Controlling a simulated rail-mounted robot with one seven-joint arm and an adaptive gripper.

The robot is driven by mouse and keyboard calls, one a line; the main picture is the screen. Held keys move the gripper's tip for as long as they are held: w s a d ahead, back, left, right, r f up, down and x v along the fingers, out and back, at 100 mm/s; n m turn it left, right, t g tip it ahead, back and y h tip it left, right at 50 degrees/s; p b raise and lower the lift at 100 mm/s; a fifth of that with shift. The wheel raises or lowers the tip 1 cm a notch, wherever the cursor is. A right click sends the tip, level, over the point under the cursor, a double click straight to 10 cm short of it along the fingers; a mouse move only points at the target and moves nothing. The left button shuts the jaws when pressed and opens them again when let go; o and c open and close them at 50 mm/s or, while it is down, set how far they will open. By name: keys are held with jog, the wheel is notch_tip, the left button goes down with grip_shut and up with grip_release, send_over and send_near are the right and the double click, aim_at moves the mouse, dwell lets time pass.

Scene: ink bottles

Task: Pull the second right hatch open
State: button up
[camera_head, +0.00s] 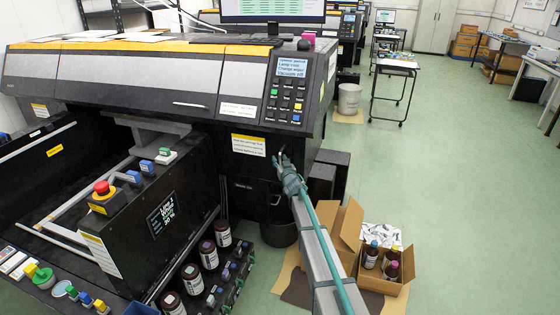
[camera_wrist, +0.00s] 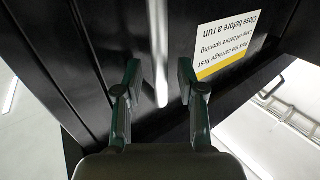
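The black hatch panel (camera_head: 252,172) is on the right part of the large printer's front, below the keypad. It bears a white and yellow label (camera_head: 248,145), which appears upside down in the wrist view (camera_wrist: 229,43). The hatch looks closed, though my arm and the dark surface make its edges hard to read. A silver bar handle (camera_wrist: 159,50) stands out between my fingers in the wrist view. My gripper (camera_head: 282,157) is at the printer front, right of the label. In the wrist view its fingers (camera_wrist: 158,78) are apart, one on each side of the handle, with visible gaps.
An open cardboard box (camera_head: 383,264) with bottles stands on the floor right of my arm. A black bin (camera_head: 279,232) and dark boxes (camera_head: 327,177) are close by. Several ink bottles (camera_head: 208,255) stand at the lower left. Green floor (camera_head: 450,190) is free to the right.

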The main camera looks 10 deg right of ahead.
jog(key=shift+w, duration=0.1)
grip_shut()
dwell(0.4)
